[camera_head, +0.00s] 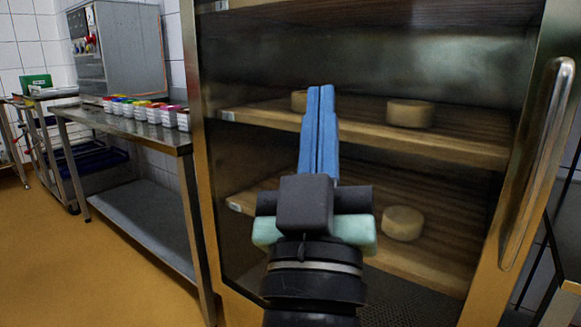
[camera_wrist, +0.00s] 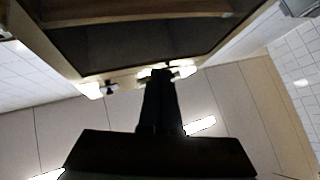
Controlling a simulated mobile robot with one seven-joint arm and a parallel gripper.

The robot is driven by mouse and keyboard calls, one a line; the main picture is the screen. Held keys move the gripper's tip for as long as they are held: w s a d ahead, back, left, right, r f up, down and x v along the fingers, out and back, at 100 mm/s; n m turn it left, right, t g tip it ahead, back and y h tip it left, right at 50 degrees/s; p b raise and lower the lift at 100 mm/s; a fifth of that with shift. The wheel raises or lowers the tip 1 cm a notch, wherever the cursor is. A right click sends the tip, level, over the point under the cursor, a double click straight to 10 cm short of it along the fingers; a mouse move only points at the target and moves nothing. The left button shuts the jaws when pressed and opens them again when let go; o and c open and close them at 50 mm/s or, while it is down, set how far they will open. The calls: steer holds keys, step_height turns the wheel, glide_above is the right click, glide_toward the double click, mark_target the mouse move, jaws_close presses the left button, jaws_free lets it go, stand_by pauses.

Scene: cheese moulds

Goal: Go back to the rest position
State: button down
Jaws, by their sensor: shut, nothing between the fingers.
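My gripper (camera_head: 320,92) is shut and empty in the head view, its blue fingers together and pointing up and away. It stands in front of the glass-fronted cabinet (camera_head: 197,120) with wooden shelves. In the wrist view my gripper (camera_wrist: 160,75) is a dark shape in front of the ceiling and the cabinet's upper part (camera_wrist: 130,42). Whether the fingers touch the cabinet cannot be told.
A round cheese (camera_head: 410,113) sits on the middle shelf, another (camera_head: 299,101) partly behind my fingers, and one (camera_head: 403,223) lower. A metal handle (camera_head: 540,160) stands out at right. A steel table (camera_head: 150,132) with colored moulds is at left; floor there is clear.

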steer(key=s+a+r+m+t+y+p, duration=0.1)
steer(key=s+a+r+t+y+p, duration=0.15)
steer(key=s+r, duration=0.75)
step_height(320, 180, up, 38)
steer(key=w+p, duration=0.2)
steer(key=p, duration=3.4)
steer(key=shift+w+a+g+p, duration=0.15)
steer(key=shift+w+g+p, duration=0.1)
steer(key=shift+g+p, duration=0.15)
